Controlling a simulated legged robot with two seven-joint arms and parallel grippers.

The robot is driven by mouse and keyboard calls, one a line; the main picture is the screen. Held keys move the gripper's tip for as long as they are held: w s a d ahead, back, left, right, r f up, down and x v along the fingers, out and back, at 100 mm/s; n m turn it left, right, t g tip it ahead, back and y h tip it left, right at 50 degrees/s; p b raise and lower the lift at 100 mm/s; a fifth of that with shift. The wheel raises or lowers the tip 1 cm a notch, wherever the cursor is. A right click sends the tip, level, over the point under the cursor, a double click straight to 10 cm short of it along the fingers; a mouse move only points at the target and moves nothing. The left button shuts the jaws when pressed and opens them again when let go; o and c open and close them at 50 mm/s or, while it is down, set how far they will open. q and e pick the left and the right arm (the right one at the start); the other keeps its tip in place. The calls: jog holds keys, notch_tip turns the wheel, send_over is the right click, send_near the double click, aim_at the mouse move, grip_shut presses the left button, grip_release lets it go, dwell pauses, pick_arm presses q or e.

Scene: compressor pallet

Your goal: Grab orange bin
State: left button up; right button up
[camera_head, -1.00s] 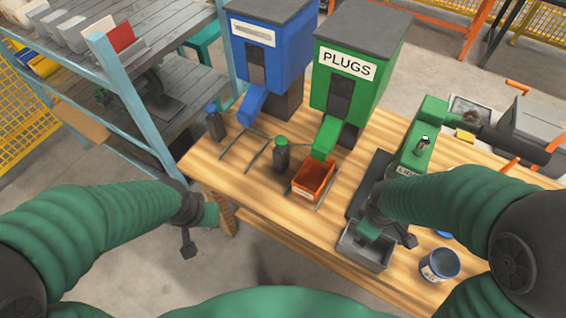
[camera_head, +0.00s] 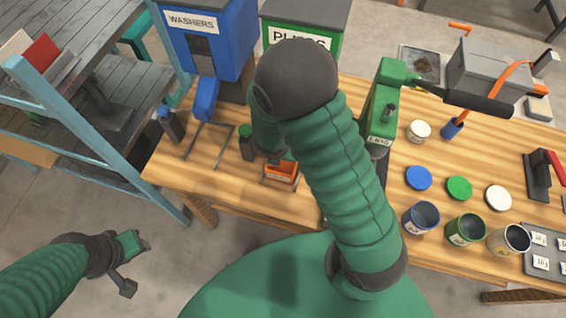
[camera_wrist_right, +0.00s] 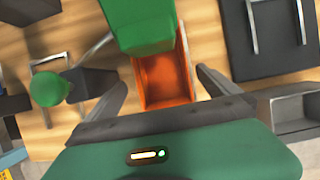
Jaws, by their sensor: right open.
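The orange bin (camera_head: 283,172) sits on the wooden table below the green PLUGS dispenser (camera_head: 305,38), partly hidden behind my right arm in the head view. In the right wrist view the bin (camera_wrist_right: 166,72) lies ahead between the two fingers of my right gripper (camera_wrist_right: 162,84). The green chute (camera_wrist_right: 140,22) covers part of it. The right gripper is open, one finger on each side of the bin; I cannot tell if they touch it. My left gripper (camera_head: 132,262) hangs at lower left, off the table, far from the bin; its jaw state is unclear.
A green-topped bottle (camera_head: 247,142) stands left of the bin. The blue WASHERS dispenser (camera_head: 208,38) is behind it. A grey tray (camera_wrist_right: 295,108) lies right of the gripper. Cans (camera_head: 465,229) and lids (camera_head: 459,188) stand on the right of the table.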

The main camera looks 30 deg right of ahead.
aim_at(284, 163)
jog(key=shift+x, duration=1.25)
jog(key=b+x, duration=0.2)
jog(key=x, duration=0.2)
jog(key=shift+s+d+r, duration=0.1)
jog(key=shift+d+f, duration=0.1)
jog(key=shift+f, duration=0.15)
pick_arm(q)
jog(key=x, duration=0.3)
jog(key=shift+s+d+f, duration=0.1)
jog(key=shift+s+f, duration=0.05)
jog(key=shift+f, duration=0.05)
pick_arm(e)
jog(key=shift+w+d, duration=0.1)
jog(key=shift+w, duration=0.2)
jog(key=shift+s+r, duration=0.1)
jog(key=c, duration=0.6)
pick_arm(q)
jog(key=shift+s, duration=0.1)
pick_arm(e)
jog(key=c, duration=0.7)
